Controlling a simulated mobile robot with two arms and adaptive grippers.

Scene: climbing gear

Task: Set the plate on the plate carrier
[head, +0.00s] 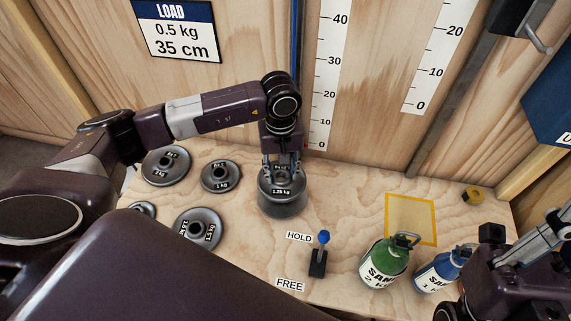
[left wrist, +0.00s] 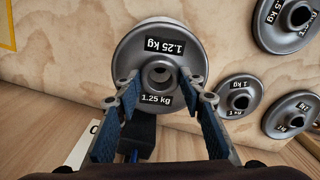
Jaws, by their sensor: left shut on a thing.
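A dark grey plate (head: 282,207) marked 1.25 kg is at the middle back of the wooden bench in the head view. My left gripper (head: 282,172) points down over it, shut on its raised hub. In the left wrist view the two fingers (left wrist: 160,92) grip either side of the hub, and the plate (left wrist: 125,58) shows face-on with its label and centre hole. A thick dark side shows below the plate's rim; I cannot tell whether that is a carrier or another plate. My right gripper (head: 500,268) is at the lower right, partly cut off, its jaws unclear.
Several grey plates (head: 165,167) lie on the bench to the left. A blue-knobbed lever (head: 318,262) stands between HOLD and FREE labels. Green (head: 383,262) and blue (head: 438,272) sand bottles are right, near a yellow square (head: 411,215). A blue rail (head: 297,60) and scales line the wall.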

